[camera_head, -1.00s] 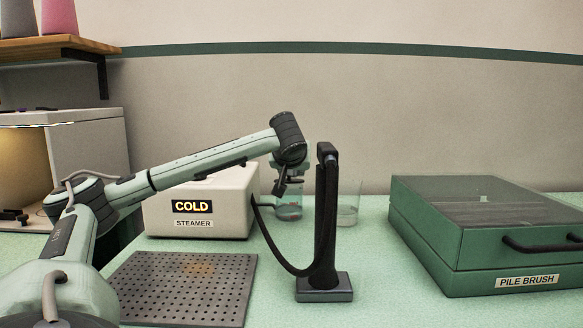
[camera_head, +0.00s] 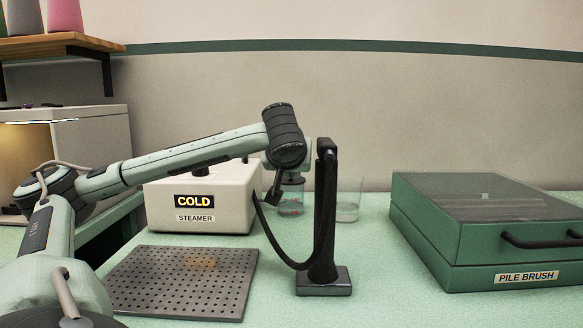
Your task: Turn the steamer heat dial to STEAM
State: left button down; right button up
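The white steamer box (camera_head: 228,221) stands on the counter left of centre, with a STEAMER label and a lit display (camera_head: 194,202) reading COLD. Its heat dial is not clearly visible; my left arm crosses in front of the box's top. My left gripper (camera_head: 274,194) hangs down from the wrist beside the box's right end. One dark finger shows; the rest is hidden or too small, so its opening cannot be told. My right gripper is not in view.
A black upright steam wand (camera_head: 325,215) on a square base stands right of the steamer, joined by a hose. Clear beakers (camera_head: 348,205) stand behind it. A perforated plate (camera_head: 180,285) lies in front. The green PILE BRUSH case (camera_head: 430,235) is at right.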

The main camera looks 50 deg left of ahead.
aim_at(202, 172)
jog(key=k+l, duration=0.2)
jog(key=l, duration=0.15)
jog(key=k+l, duration=0.25)
jog(key=l, duration=0.15)
jog(key=k+l, duration=0.2)
jog(key=l, duration=0.15)
